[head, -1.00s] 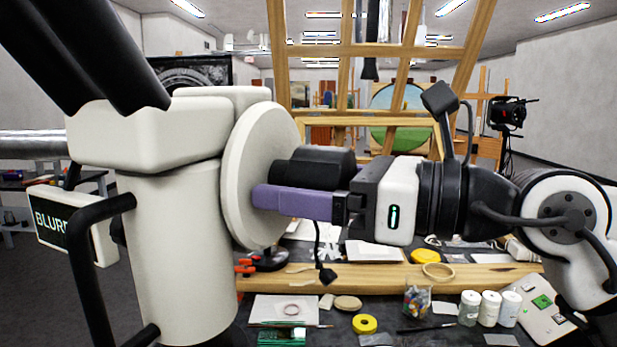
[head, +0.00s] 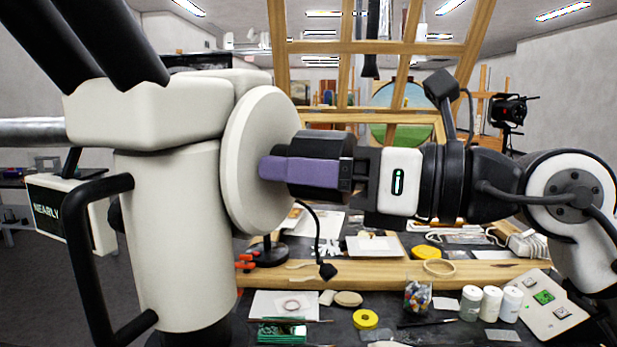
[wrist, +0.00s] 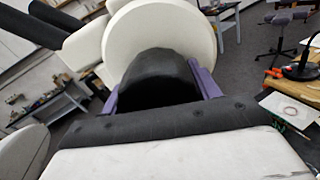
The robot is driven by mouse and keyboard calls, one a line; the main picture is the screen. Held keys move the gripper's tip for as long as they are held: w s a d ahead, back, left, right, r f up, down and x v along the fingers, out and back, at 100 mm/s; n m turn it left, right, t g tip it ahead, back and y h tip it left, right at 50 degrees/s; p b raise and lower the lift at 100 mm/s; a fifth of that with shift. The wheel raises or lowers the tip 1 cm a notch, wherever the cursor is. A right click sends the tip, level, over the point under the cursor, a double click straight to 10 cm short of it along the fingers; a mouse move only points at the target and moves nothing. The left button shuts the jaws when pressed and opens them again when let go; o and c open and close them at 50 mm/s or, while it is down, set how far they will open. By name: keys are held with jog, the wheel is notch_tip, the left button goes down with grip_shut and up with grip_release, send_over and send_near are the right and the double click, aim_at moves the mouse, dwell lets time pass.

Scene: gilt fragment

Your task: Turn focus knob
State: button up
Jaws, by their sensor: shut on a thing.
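A large cream microscope (head: 180,220) stands at the left of the head view, with black eyepiece tubes (head: 110,45) at its top. A round cream disc (head: 262,160) is on its right side, and the black focus knob (head: 318,142) sticks out from it. My gripper (head: 280,170) reaches in from the right and is shut on the knob, its purple fingers on either side. In the wrist view the knob (wrist: 158,78) sits between the two fingers, in front of the disc (wrist: 160,32). A small screen (head: 72,212) behind the microscope reads "NEARLY".
The workbench below holds a yellow tape roll (head: 365,319), white-lidded jars (head: 491,302), a bag of bits (head: 417,296) and a green board (head: 282,331). A wooden frame (head: 370,115) rises behind my arm.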

jog(key=shift+m+b, duration=0.75)
jog(key=shift+m, duration=1.05)
jog(key=o, duration=1)
jog(key=b+v, duration=0.3)
jog(key=v, duration=1.1)
jog(key=shift+a, duration=0.1)
